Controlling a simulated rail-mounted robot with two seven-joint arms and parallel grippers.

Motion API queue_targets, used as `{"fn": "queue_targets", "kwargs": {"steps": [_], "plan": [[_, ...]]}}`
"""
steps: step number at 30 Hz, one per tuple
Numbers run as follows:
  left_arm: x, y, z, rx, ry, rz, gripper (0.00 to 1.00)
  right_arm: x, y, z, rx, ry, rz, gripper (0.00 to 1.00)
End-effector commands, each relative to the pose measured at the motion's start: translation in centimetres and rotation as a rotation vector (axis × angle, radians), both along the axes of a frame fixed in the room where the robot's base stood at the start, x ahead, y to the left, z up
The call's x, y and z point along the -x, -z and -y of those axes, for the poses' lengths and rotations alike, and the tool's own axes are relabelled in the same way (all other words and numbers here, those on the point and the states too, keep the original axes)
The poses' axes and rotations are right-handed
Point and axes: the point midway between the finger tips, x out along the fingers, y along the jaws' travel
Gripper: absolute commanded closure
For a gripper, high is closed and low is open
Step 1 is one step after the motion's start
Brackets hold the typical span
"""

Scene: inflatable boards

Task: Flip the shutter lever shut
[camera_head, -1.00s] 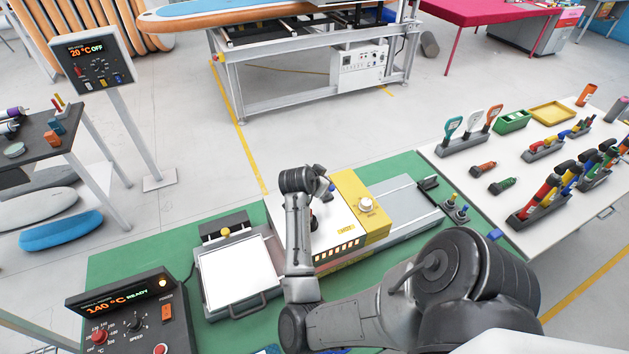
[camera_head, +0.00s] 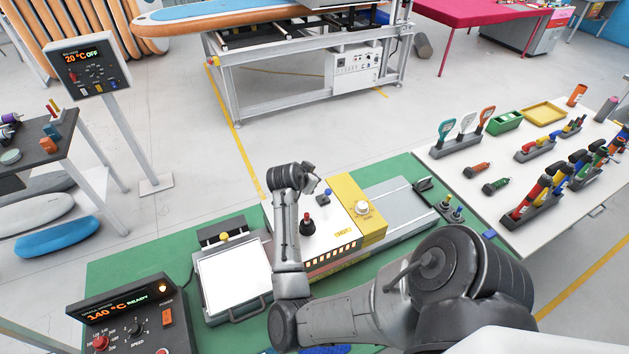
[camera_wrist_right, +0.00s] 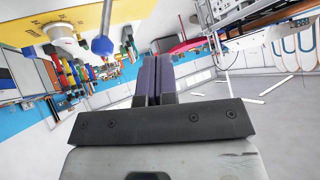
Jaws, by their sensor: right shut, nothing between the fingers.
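The heating unit has a white top (camera_head: 338,222), a yellow section (camera_head: 361,201) and a row of lit orange windows along its front. A lever with a blue knob (camera_head: 327,192) stands at its back edge; its blue knob (camera_wrist_right: 102,46) also shows in the right wrist view. A red-topped black lever (camera_head: 307,218) stands on the white top. I cannot tell which one is the shutter lever. My right gripper (camera_head: 313,169) is just left of and behind the blue knob, apart from it. In the right wrist view its fingers (camera_wrist_right: 154,78) are shut and empty. My left gripper is not in view.
A framed white panel (camera_head: 232,274) with a handle lies left of the unit. A control box (camera_head: 138,325) reads 140 °C READY. A grey rail (camera_head: 415,207) and small toggles (camera_head: 450,207) are on the right. A tool table (camera_head: 530,160) stands beyond.

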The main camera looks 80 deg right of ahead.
Motion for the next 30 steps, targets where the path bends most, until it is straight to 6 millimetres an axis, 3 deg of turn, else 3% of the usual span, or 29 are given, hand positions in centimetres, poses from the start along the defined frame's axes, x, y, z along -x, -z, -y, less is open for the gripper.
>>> {"fn": "queue_targets", "kwargs": {"steps": [2, 9, 16, 30], "plan": [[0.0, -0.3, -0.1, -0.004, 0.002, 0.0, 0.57, -1.2, -0.9, 0.4, -0.001, 0.0, 0.003, 1.0], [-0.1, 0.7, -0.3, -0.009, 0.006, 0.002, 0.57, -1.7, -3.2, -3.9, 0.0, 0.002, 0.004, 1.0], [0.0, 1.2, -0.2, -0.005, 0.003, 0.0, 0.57, -2.1, -5.2, -6.6, 0.0, 0.001, 0.002, 1.0], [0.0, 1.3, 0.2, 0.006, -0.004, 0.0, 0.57, -2.3, -6.2, -7.9, 0.0, 0.001, 0.0, 1.0]]}}
